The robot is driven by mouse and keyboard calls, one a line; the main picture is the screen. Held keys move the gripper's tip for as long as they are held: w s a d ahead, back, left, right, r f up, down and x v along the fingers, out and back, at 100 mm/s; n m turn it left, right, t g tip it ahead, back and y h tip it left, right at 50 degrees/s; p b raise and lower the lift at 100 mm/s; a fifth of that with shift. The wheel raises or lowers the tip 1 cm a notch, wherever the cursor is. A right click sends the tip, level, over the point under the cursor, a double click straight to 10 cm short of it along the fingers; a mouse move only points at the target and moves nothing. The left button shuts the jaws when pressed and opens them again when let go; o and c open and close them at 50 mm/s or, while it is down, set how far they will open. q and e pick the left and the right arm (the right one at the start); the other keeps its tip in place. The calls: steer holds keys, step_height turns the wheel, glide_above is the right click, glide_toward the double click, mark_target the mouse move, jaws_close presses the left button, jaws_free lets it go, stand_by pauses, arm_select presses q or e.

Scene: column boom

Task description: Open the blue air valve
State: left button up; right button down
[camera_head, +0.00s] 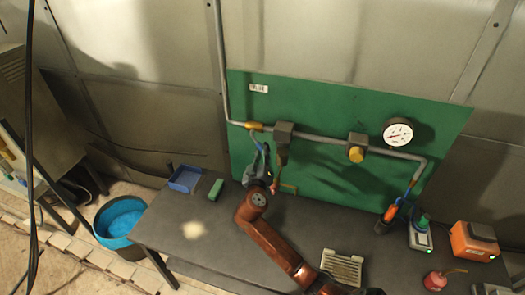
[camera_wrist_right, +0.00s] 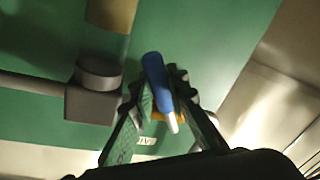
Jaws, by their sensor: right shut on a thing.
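The blue air valve handle (camera_wrist_right: 157,80) shows between my right gripper's fingers in the right wrist view. Its brass-coloured valve body (camera_head: 253,126) sits on the grey pipe at the left of the green panel. The handle stands roughly across the pipe, and its far side is partly hidden by the fingers. My right gripper (camera_head: 262,152) is shut on the handle just below the valve body in the head view; the same gripper (camera_wrist_right: 160,88) fills the lower wrist view. My left gripper is not in view.
Along the pipe sit a dark block (camera_head: 283,131), a regulator with a yellow knob (camera_head: 356,153) and a gauge (camera_head: 398,133). On the bench (camera_head: 165,232) are a blue tray (camera_head: 185,178), a green block (camera_head: 215,190) and an orange box (camera_head: 473,240). The bench's left front is mostly clear.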

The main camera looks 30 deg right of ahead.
steer(key=shift+s+d+r+n+g+p, duration=0.35)
steer(key=shift+r+n+p, duration=0.4)
steer(key=shift+p, duration=1)
steer(key=shift+s+d+n+p, duration=0.15)
steer(key=shift+s+n+p, duration=0.05)
steer(key=shift+n+p, duration=0.4)
steer(key=c, duration=1.8)
jaws_free()
steer(key=shift+c, duration=0.2)
steer(key=shift+f, duration=0.1)
steer(key=v, duration=0.8)
